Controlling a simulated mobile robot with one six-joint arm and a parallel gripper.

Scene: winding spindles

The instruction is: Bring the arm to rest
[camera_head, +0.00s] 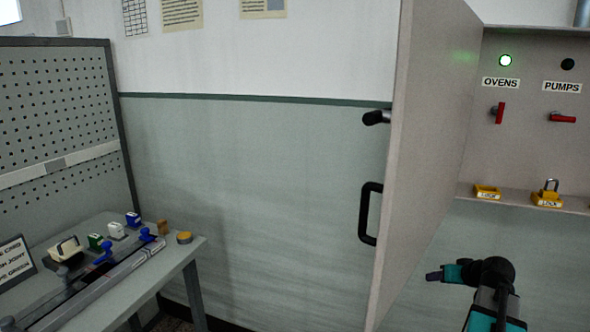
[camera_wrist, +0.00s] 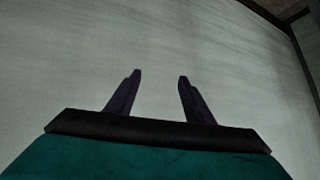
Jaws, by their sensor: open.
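My gripper (camera_wrist: 160,78) is open and empty in the wrist view, its two dark fingers apart with only a pale wall behind them. In the head view my gripper (camera_head: 434,276) shows at the lower right, on my teal and black arm. It points left, below the shelf of the cabinet and in front of the pale green wall. It appears to touch nothing.
An open cabinet door (camera_head: 425,150) with a black handle (camera_head: 370,213) stands left of my arm. A workbench (camera_head: 190,252) with small items stands at left.

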